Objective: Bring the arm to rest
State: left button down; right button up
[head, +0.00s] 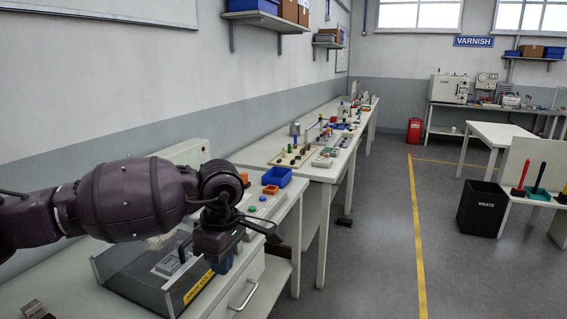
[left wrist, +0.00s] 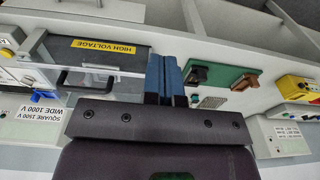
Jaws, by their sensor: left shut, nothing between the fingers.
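My left arm (head: 128,200) reaches in from the left in the head view, over the near bench. My left gripper (head: 222,264) points down beside the clear-sided box with the yellow "HIGH VOLTAGE" label (head: 199,287). In the left wrist view, the blue fingers of my left gripper (left wrist: 164,78) are together with nothing between them. The labelled box (left wrist: 103,47) shows there to the left of the fingers. I cannot tell whether the fingers touch anything. My right gripper is not in view.
The near bench has a drawer handle (head: 243,294). A blue bin (head: 277,177) and an orange block (head: 271,189) are beyond the gripper. In the wrist view, a green board (left wrist: 222,76) is right of the fingers.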

pick_arm(q)
jog(key=s+d+f+n+g+h, duration=0.25)
jog(key=s+d+n+h, duration=0.35)
jog(key=h, duration=0.3)
jog(key=s+d+f+n+g+h, duration=0.2)
jog(key=s+d+f+n+h, duration=0.15)
jog(key=s+d+h, duration=0.4)
jog(key=w+a+f+n+t+y, duration=0.25)
jog(key=a+n+t, duration=0.35)
jog(key=n, duration=0.6)
jog(key=w+a+f+n+t+y, duration=0.15)
jog(key=a+f+n+t, duration=0.25)
jog(key=n+t, duration=0.6)
jog(key=w+a+f+n+t+y, duration=0.1)
jog(key=a+f+n+t+y, duration=0.4)
jog(key=n, duration=0.8)
jog(key=s+a+f+n+g+y, duration=0.5)
jog(key=s+a+f+n+y, duration=0.2)
jog(key=s+a+f+n, duration=0.6)
notch_tip(320, 180, down, 2)
jog(key=s+a, duration=0.1)
jog(key=s, duration=0.1)
jog(key=shift+s+a+f, duration=0.2)
jog(key=shift+s+f, duration=0.05)
jog(key=shift+s, duration=0.1)
